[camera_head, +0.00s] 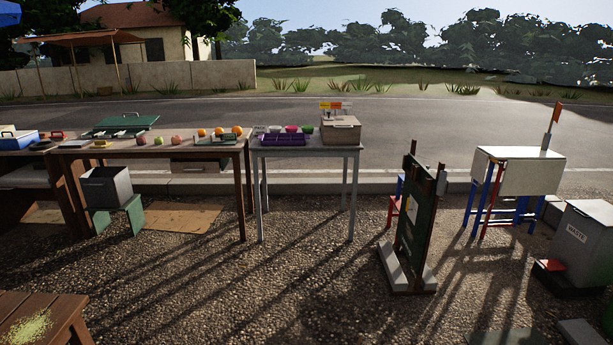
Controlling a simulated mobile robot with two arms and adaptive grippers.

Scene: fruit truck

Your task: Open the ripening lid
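No label that I can read marks a ripening lid. A box with a closed tan lid (341,121) stands at the right end of the grey table (308,152), and it may be the ripening box. A small yellow and red sign (334,105) shows just behind it. A large pale chest-like box (519,171) on blue and red legs stands further right, with its top flat. I cannot tell for certain which of these is meant. Neither of my grippers is in view.
A wooden table (155,152) with fruit stands left of the grey table. A dark upright board (415,215) on pale feet stands right of centre. A waste bin (583,243) is at the right edge, a wooden table corner (40,318) at bottom left.

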